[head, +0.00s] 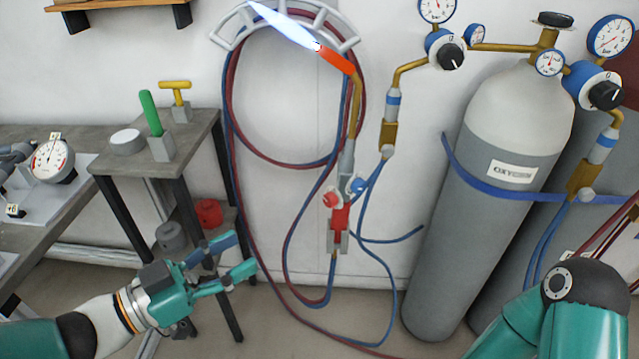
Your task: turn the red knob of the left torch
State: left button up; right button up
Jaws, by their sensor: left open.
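The torch (340,220) stands upright in front of the wall in the head view, with a flame (283,24) at its glowing tip (337,61). Its red knob (332,199) is on the left side of the body and a blue knob (358,185) is on the right. My left gripper (236,257) is open and empty, to the left of and below the red knob, apart from the torch. My right arm (585,300) shows at the lower right; its gripper is out of the picture.
Red and blue hoses (290,160) hang coiled on a wall rack and trail to the floor. A grey oxygen cylinder (480,220) with gauges stands on the right. A small table (190,130) with a green-handled tool (151,113) stands on the left, near my left gripper.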

aim_at(327, 203)
pick_arm(q)
jog(key=b+x, duration=0.1)
jog(key=x, duration=1.5)
jog(key=shift+w, duration=0.4)
grip_shut()
